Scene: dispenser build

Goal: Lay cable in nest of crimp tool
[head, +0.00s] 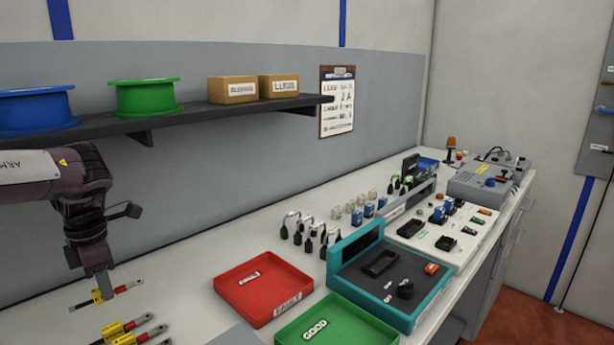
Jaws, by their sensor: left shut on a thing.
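My left gripper (101,291) points down at the lower left, low over the bench. It is shut on a short thin piece (126,287) with red, yellow and dark sections, which may be the cable. The piece lies crosswise in the fingers, with both ends sticking out. Whether it touches the bench I cannot tell. Similar pieces (126,333) lie just in front, partly cut off by the picture's lower edge. I cannot make out a crimp tool or its nest for certain. My right gripper is not in view.
A red tray (225,288) and a green GOOD tray (372,332) stand front middle, beside a teal-framed station (352,285). Small connectors, fixtures and a grey machine (482,186) line the bench to the right. A shelf (205,116) with spools overhangs the back.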

